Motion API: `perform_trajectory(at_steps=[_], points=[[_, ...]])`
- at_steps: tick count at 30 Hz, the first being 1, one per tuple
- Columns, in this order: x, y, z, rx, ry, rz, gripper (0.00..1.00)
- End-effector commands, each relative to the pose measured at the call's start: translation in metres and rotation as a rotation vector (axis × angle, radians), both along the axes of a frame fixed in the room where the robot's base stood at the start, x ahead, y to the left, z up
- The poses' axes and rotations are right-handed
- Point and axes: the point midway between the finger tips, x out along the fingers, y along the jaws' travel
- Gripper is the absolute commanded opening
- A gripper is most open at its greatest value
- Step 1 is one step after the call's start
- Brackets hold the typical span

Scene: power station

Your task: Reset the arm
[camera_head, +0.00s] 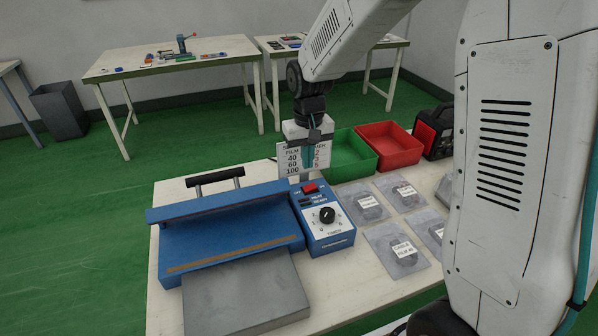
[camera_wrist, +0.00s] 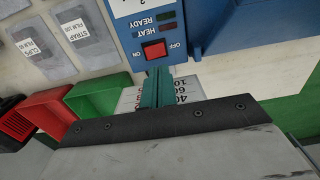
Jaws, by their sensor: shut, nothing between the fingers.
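My arm reaches in from the right of the head view. My gripper (camera_head: 307,168) points down just behind the blue heat sealer (camera_head: 322,232), in front of a white sign with film numbers (camera_head: 292,162). In the wrist view my gripper's teal fingers (camera_wrist: 157,88) are together with nothing between them, close to the sealer's red power switch (camera_wrist: 154,50). The fingers look apart from the switch, but the exact gap cannot be told. The sealer's timer knob (camera_head: 327,215) faces up.
A green bin (camera_head: 348,156) and a red bin (camera_head: 390,146) stand behind, with a black and red case (camera_head: 434,132) beside them. Labelled bags (camera_head: 396,252) lie right of the sealer. A grey plate (camera_head: 245,297) is in front. Tables (camera_head: 175,66) stand at the back.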

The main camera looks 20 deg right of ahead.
Motion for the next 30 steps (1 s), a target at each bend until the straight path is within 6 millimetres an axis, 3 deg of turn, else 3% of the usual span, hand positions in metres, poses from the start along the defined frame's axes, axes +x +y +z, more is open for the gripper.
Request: perform_trajectory(at_steps=[5,8,11,22,30], points=[[-0.003,0.000,0.000,-0.001,0.015,0.005,0.00],[-0.024,-0.002,-0.007,-0.005,0.079,0.012,0.00],[-0.057,-0.005,0.007,-0.007,0.127,0.020,0.00],[-0.187,-0.019,0.086,-0.005,0.129,0.025,0.00],[-0.271,-0.027,0.118,-0.003,0.034,0.015,0.00]])
